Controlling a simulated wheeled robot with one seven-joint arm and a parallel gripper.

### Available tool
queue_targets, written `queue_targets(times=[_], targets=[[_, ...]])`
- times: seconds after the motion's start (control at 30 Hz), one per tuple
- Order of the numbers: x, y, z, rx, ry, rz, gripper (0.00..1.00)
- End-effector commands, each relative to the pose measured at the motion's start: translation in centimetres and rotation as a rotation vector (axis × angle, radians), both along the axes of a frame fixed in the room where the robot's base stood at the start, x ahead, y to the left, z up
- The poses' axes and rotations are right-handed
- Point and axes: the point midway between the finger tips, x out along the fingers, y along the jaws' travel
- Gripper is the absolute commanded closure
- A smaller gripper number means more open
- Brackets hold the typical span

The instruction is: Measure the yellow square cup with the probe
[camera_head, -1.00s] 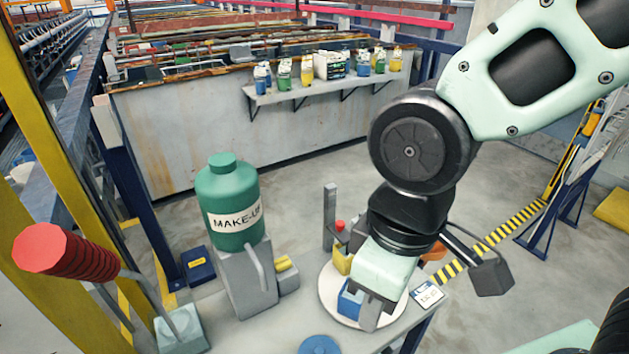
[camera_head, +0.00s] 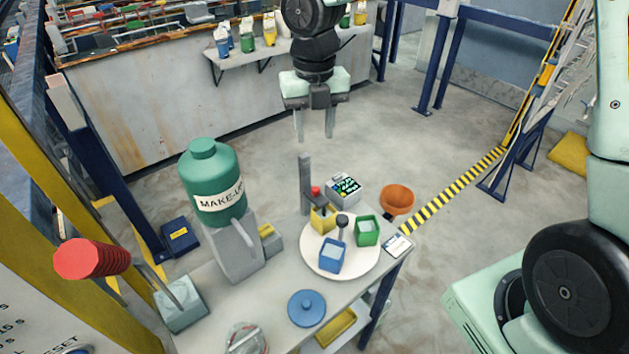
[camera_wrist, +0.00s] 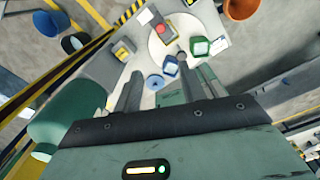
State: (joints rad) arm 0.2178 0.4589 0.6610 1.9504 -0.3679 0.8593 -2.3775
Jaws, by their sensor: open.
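The yellow square cup (camera_head: 323,218) sits at the back left of a white round plate (camera_head: 360,268) on the bench, close to a grey upright post (camera_head: 305,185) with a red knob (camera_head: 315,190). A blue square cup (camera_head: 331,256) and a green square cup (camera_head: 367,231) share the plate. A dark-topped stick (camera_head: 342,222) stands among the cups; I cannot tell whether it is the probe. A box with a lit screen (camera_head: 344,190) stands behind. My gripper (camera_head: 315,138) is open and empty, pointing down, above and behind the cups. Its fingers (camera_wrist: 169,85) show apart in the wrist view.
A green make-up jug (camera_head: 212,180) stands on a grey block at left. A red-handled lever (camera_head: 92,258) is at the near left. A blue lid (camera_head: 306,308) lies in front of the plate, a white card (camera_head: 398,246) at the bench's right edge.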

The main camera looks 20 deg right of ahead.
Motion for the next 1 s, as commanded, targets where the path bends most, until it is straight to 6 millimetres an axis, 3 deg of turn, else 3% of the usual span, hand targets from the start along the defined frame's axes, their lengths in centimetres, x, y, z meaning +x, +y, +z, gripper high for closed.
queue_targets(times=[0.17, 0.37, 1.0], targets=[[1.4, -0.9, 0.1, 0.003, -0.004, 0.117, 0.59], [1.4, -0.9, -1.8, 0.003, -0.001, 0.130, 0.59], [1.3, -0.9, -14.5, 0.002, -0.001, 0.128, 0.59]])
